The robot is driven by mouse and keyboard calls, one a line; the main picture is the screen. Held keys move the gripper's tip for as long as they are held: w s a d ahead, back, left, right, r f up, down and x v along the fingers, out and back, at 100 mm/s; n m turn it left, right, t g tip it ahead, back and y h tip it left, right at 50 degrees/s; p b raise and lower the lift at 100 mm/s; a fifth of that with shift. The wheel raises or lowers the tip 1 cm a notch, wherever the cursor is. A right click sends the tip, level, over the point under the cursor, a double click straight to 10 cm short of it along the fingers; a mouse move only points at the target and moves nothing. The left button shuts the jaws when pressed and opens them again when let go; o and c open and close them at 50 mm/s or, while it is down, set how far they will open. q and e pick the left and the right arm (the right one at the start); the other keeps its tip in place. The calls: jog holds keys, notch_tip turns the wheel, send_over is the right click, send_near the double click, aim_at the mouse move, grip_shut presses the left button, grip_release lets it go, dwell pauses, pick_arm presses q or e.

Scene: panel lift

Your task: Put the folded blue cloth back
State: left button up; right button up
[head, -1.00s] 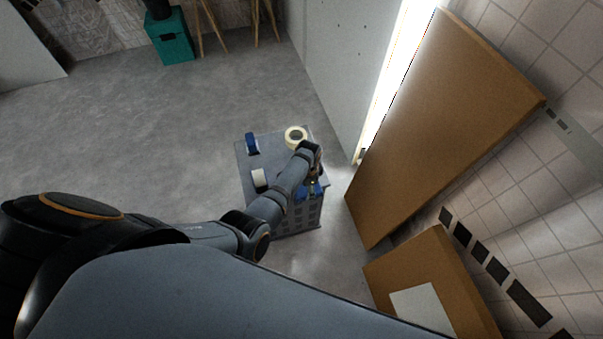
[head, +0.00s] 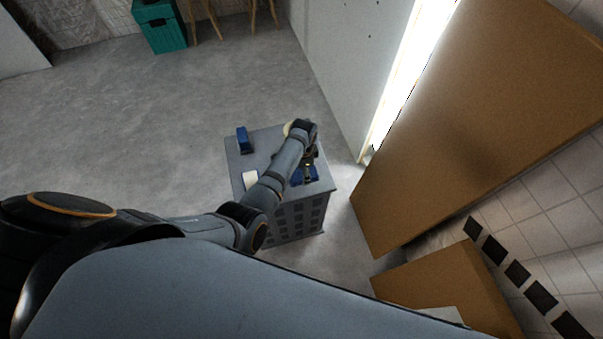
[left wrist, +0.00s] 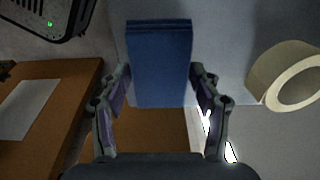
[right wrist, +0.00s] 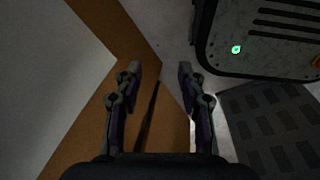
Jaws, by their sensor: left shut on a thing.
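The folded blue cloth (head: 303,176) is at the right part of the grey crate's top (head: 262,152). My left gripper (head: 308,168) reaches over the crate and is shut on the cloth. In the left wrist view the cloth (left wrist: 160,60) lies between the two fingers, a flat blue block with layered folds at its far edge. I cannot tell whether it touches the crate top. My right gripper (right wrist: 157,70) shows only in the right wrist view, with its fingers apart and nothing between them.
A tape roll (left wrist: 288,76) is beside the cloth, partly behind my arm in the head view. A blue object (head: 243,141) and a white one (head: 250,180) stand on the crate's left side. Large brown panels (head: 470,120) lean at right. Floor at left is clear.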

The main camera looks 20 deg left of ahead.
pick_arm(q)
jog(key=f+b, duration=0.3)
jog(key=shift+w+a+f+b, duration=0.15)
jog(key=shift+w+a+b, duration=0.1)
jog(key=shift+b, duration=0.15)
jog(key=shift+w+f+b, duration=0.15)
jog(key=shift+f+b, duration=0.2)
jog(key=shift+f, duration=0.1)
jog(key=shift+c, duration=0.4)
jog(key=shift+r, duration=0.15)
jog(key=o, duration=1.1)
pick_arm(e)
jog(key=f, duration=0.3)
jog(key=w+f, duration=0.1)
jog(key=shift+a+f, duration=0.15)
jog(key=shift+a, duration=0.1)
